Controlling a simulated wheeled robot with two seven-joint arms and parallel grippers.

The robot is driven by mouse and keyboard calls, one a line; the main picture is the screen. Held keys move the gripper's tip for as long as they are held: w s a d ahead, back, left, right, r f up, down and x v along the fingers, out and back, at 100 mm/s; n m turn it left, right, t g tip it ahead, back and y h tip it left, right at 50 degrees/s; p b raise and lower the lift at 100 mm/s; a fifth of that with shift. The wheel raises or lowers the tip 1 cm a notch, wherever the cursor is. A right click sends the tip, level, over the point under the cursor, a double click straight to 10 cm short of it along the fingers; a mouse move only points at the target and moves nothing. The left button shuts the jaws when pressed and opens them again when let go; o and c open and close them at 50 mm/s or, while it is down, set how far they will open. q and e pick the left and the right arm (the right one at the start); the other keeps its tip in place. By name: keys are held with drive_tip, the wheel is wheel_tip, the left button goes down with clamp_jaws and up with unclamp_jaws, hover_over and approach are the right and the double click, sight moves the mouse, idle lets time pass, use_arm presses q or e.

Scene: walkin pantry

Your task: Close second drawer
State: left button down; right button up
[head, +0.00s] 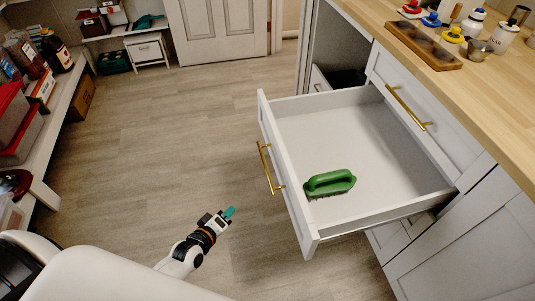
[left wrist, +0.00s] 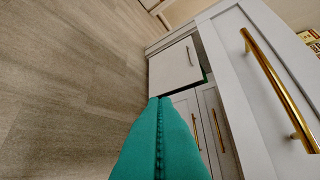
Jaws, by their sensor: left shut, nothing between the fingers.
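The second drawer (head: 285,190) is pulled well out from the white cabinet in the head view, with a brass handle (head: 269,168) on its front. A green scrub brush (head: 328,183) lies inside it near the front. My left gripper (head: 229,212) is to the left of the drawer front, apart from it, over the floor. Its teal fingers (left wrist: 160,140) are shut and empty in the left wrist view. That view also shows a white drawer front with a brass handle (left wrist: 278,85) to the right of the fingers. My right gripper is not in view.
A closed drawer with a brass handle (head: 407,107) sits above the open one, under a wooden counter (head: 480,85) holding a tray (head: 423,45) and several containers. Loaded shelves line the left wall. The wooden floor (head: 170,140) between is clear. A white door (head: 222,28) stands at the back.

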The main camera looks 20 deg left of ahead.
use_arm(q)
drive_tip(key=w+d+r+n+t+h+b, duration=0.1)
drive_tip(key=w+r+n+t, duration=0.1)
drive_tip(key=r, duration=0.6)
drive_tip(key=w+d+r+n+t+h+b, duration=0.1)
drive_tip(key=w+r+n+t, duration=0.15)
drive_tip(key=r, duration=0.55)
approach(274, 139)
drive_tip(key=w+a, duration=0.2)
drive_tip(key=w+d, duration=0.2)
drive_tip(key=shift+w+d+r, duration=0.25)
drive_tip(key=shift+w+d, duration=0.05)
drive_tip(key=shift+w, duration=0.05)
drive_tip(key=shift+w+d, duration=0.3)
drive_tip(key=shift+d, duration=0.15)
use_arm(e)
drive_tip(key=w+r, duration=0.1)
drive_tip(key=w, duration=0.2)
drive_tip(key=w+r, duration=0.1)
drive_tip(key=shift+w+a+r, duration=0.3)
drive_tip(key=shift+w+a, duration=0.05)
